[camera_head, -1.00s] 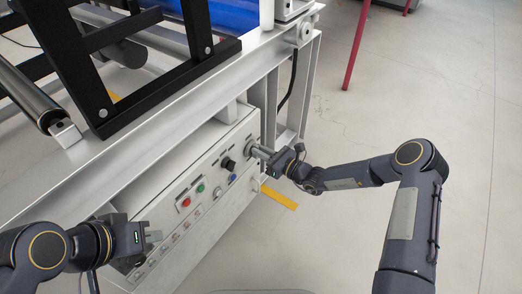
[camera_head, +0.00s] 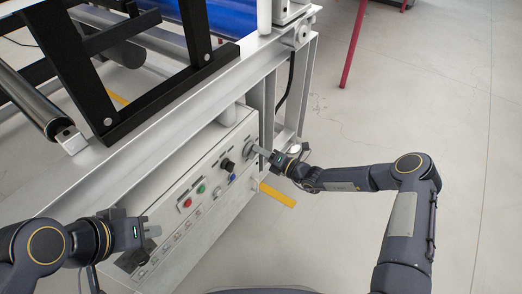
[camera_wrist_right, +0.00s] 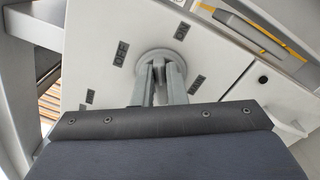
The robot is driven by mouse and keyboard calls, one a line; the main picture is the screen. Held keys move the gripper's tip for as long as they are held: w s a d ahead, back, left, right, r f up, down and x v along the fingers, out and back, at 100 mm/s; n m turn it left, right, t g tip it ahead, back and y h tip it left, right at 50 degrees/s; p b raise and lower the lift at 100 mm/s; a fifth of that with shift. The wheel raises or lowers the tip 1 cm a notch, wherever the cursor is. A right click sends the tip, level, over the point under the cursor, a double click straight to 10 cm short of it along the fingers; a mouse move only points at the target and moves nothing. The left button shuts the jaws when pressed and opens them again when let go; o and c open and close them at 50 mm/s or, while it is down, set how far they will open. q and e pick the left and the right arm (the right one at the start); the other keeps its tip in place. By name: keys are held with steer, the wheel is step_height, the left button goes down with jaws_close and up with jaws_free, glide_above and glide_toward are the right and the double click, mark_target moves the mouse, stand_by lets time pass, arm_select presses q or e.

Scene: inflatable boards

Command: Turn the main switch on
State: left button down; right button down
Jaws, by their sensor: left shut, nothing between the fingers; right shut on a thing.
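The main switch (camera_wrist_right: 160,62) is a grey round knob on the machine's pale control panel (camera_head: 190,220). In the right wrist view, OFF and ON labels stand above it on either side. My right gripper (camera_wrist_right: 162,85) is shut on the knob's grip, and the fingers hide much of it. In the head view my right gripper (camera_head: 262,152) reaches the upper right end of the panel. My left gripper (camera_head: 154,231) is shut and empty, in front of the panel's lower left part.
The panel also carries a red button (camera_head: 187,203), a green button (camera_head: 201,188), a black knob (camera_head: 228,165) and a blue button (camera_head: 232,177). A black frame (camera_head: 150,75) stands above on the machine. The floor (camera_head: 450,120) to the right is clear.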

steer(key=m, duration=0.5)
steer(key=shift+w+d+f+m, duration=0.1)
steer(key=shift+f+m, duration=0.3)
stand_by(0.4)
steer(key=c, duration=1.5)
jaws_free()
steer(key=shift+o, duration=0.2)
steer(key=p+v, duration=0.2)
steer(key=v, duration=0.6)
